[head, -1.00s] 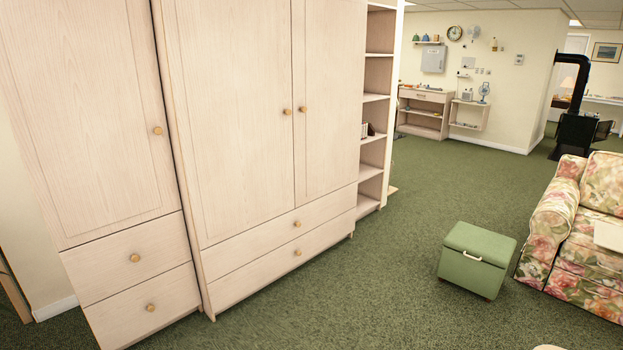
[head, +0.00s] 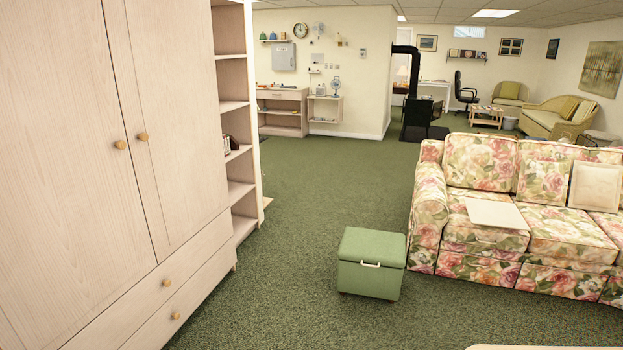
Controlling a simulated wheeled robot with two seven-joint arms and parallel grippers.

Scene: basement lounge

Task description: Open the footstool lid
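The green footstool (head: 369,278) stands on the carpet right of the picture's middle in the head view. Its padded lid (head: 372,245) is shut flat on the box. A pale handle (head: 370,265) sits on the front face, just under the lid edge, and faces me. Neither of my grippers shows in the head view. Nothing touches the footstool, and it stands a little apart from the sofa.
A floral sofa (head: 480,240) stands right of the footstool. A tall wooden wardrobe (head: 180,190) with an open shelf unit (head: 234,120) fills the left. Green carpet (head: 290,250) between them is clear. A pale edge (head: 530,347) shows at the bottom right.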

